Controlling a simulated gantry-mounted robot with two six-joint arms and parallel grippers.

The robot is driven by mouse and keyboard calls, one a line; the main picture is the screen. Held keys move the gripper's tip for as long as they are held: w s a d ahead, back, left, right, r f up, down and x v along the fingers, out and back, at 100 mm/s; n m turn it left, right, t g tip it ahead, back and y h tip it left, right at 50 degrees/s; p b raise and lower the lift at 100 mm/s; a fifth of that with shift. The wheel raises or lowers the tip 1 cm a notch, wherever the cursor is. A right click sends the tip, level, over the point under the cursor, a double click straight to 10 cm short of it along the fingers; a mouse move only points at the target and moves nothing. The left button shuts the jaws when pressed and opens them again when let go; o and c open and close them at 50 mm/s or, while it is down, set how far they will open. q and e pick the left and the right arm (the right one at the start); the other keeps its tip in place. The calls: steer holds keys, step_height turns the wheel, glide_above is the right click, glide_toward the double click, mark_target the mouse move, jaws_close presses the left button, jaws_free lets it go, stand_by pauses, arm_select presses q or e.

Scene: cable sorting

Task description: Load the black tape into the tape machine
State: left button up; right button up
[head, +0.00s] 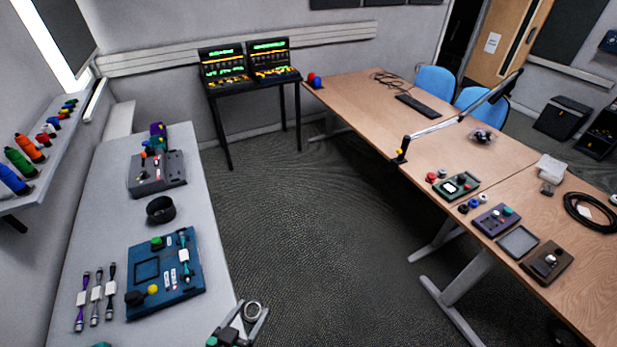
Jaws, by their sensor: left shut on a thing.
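A black ring-shaped roll (161,209), which looks like the black tape, lies on the grey table at the left. Behind it is a dark grey machine (146,187) with small parts on top, which may be the tape machine. My left gripper (249,318) is at the bottom edge of the head view, beyond the table's right front edge. It is shut on a small pale silver ring (252,304), whose kind I cannot tell. The gripper is well apart from the black roll and the grey machine. My right gripper is not in view.
A blue device (193,283) with buttons and a cable stands on the grey table (110,205), in front of the roll. Several cables (96,300) lie left of it. A shelf (52,168) holds coloured bottles. A wooden desk (350,90) is at the right. The floor between is clear.

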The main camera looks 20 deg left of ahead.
arm_select(q)
steer(key=w+d+r+m, duration=0.1)
steer(key=w+d+r, duration=0.1)
steer(key=d+r, duration=0.1)
steer(key=s+r+p, duration=0.7)
steer(key=r+p, duration=0.4)
steer(key=p, duration=0.3)
steer(key=shift+d+r+h+p, duration=0.25)
steer(key=shift+r+h+p, duration=0.05)
steer(key=shift+h+p, duration=0.1)
steer(key=shift+s+f, duration=0.1)
steer(key=shift+s, duration=0.05)
